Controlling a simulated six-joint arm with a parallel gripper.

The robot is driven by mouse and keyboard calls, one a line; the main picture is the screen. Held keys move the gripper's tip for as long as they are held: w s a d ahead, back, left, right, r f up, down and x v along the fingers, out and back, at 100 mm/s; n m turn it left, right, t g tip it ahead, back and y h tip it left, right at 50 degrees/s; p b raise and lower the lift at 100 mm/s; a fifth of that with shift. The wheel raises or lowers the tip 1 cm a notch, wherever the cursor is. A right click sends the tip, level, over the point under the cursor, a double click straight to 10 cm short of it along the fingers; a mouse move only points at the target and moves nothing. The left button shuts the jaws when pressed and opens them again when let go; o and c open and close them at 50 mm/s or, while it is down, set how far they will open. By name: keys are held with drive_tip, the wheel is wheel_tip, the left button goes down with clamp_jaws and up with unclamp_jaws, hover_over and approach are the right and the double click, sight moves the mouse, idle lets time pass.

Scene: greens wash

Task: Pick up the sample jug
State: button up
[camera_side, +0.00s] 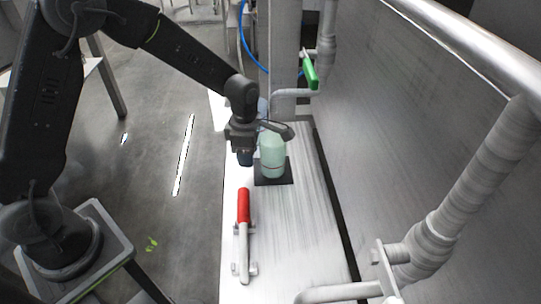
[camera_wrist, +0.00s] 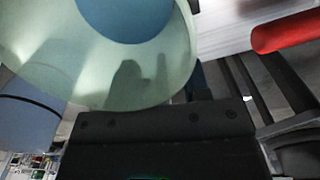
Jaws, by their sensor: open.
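The sample jug (camera_side: 272,160) is pale green and rounded, and stands upright on a dark square pad (camera_side: 287,180) on the pale bench. My gripper (camera_side: 262,144) is open at the jug's upper left side, with one dark finger reaching across near its top. The side view does not show clearly whether they touch. In the wrist view the jug (camera_wrist: 105,75) fills the upper left, very close, with a round blue area at the top. A dark part of my gripper (camera_wrist: 155,140) spans the bottom of that view. The jug's handle cannot be made out.
A red-handled lever (camera_side: 243,207) lies on the bench in front of the jug. A pipe with a green valve handle (camera_side: 310,72) is behind it. A metal wall (camera_side: 425,120) rises at the right. A blue-grey rounded object (camera_wrist: 27,122) shows left in the wrist view.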

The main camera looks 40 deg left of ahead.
clamp_jaws()
idle(0.4)
drive_tip(key=shift+r, duration=0.15)
